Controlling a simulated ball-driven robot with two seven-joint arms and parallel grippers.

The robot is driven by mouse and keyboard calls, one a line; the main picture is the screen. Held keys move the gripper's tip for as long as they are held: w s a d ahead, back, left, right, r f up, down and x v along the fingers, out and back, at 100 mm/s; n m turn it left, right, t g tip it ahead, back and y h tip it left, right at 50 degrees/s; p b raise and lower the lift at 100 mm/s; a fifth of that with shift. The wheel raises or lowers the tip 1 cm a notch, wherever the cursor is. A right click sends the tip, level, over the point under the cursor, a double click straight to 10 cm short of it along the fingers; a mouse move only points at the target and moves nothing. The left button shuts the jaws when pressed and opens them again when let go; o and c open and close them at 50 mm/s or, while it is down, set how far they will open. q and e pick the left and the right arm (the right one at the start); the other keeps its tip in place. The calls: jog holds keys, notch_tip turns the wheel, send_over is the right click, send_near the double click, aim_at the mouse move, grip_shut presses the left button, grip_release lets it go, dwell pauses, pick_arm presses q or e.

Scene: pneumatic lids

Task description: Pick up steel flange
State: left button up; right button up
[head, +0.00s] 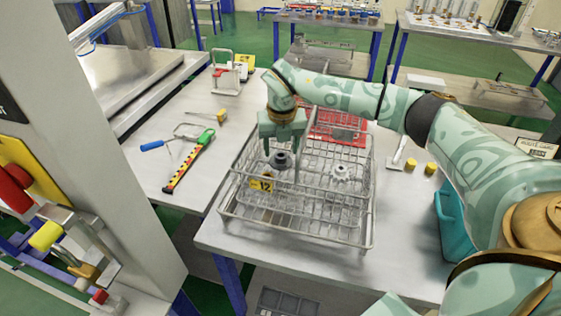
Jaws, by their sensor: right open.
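The steel flange appears to be the dark grey, round stepped part (281,161) in the wire basket (300,240), left of its middle. My right gripper (282,153) points down right over it, with its fingers apart on either side of the part. It is open, and I cannot tell whether the fingers touch the part. Wire bars and the fingers partly hide the part's lower side. My left gripper is not in view.
A pale gear (340,174) and a yellow tag marked 12 (261,184) are also in the basket. A red tray (340,128) lies behind. Yellow cylinders (411,165) and a teal bin (452,225) are right.

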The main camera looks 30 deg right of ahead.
notch_tip(320, 180, down, 2)
jog(key=shift+w+f, duration=0.15)
jog(key=shift+f, duration=0.05)
jog(key=shift+r, duration=0.1)
grip_shut()
